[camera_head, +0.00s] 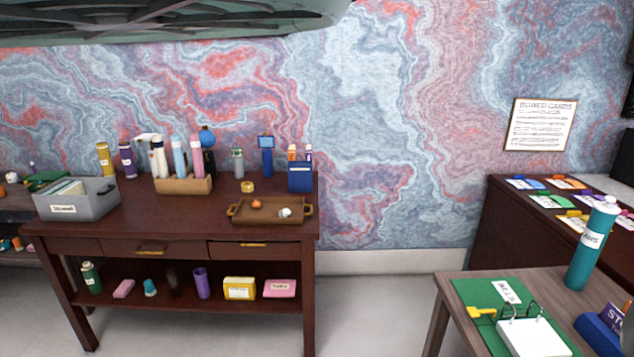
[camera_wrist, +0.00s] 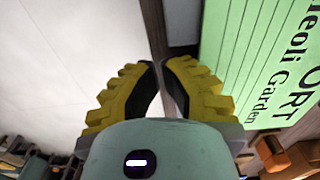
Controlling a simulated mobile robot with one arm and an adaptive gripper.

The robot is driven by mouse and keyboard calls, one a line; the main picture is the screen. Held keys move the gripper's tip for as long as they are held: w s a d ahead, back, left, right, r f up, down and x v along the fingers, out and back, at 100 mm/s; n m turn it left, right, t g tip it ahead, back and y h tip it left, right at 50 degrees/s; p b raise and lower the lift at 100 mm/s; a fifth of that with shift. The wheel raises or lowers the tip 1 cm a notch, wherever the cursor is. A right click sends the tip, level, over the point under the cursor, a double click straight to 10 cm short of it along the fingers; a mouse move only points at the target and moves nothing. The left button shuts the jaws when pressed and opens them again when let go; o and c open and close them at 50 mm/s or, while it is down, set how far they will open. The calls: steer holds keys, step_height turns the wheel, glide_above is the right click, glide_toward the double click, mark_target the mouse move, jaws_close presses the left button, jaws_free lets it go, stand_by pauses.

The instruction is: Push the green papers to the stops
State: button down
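In the wrist view, my gripper (camera_wrist: 158,66) has two ridged yellow fingers with dark inner pads. Their tips are nearly together, and no held thing shows between them. A light green panel (camera_wrist: 248,55) with thin lines and large black lettering, partly cut off, lies to the right of the fingers; I cannot tell whether it is one of the green papers. In the head view, a green-edged card (camera_head: 548,202) lies among other coloured cards on the dark desk (camera_head: 490,222) at right. I cannot make out any stops. My gripper does not show in the head view.
A grey wooden table (camera_head: 455,290) at front right holds a green mat (camera_head: 478,296), a binder (camera_head: 533,338) and a teal bottle (camera_head: 588,255). A dark desk (camera_head: 210,212) at left carries a grey bin (camera_head: 78,206), bottles and a brown tray (camera_head: 243,213). Floor shows between them.

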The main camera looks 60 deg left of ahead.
steer(key=shift+w+d+b, duration=0.35)
steer(key=shift+w+b, duration=0.05)
steer(key=shift+w, duration=0.1)
steer(key=shift+s+a, duration=0.15)
steer(key=shift+s, duration=0.05)
steer(key=shift+s+a, duration=0.3)
steer(key=shift+s, duration=0.15)
steer(key=shift+r+p, duration=0.15)
steer(key=shift+p, duration=0.15)
step_height(320, 180, up, 7)
steer(key=p, duration=0.3)
stand_by(0.7)
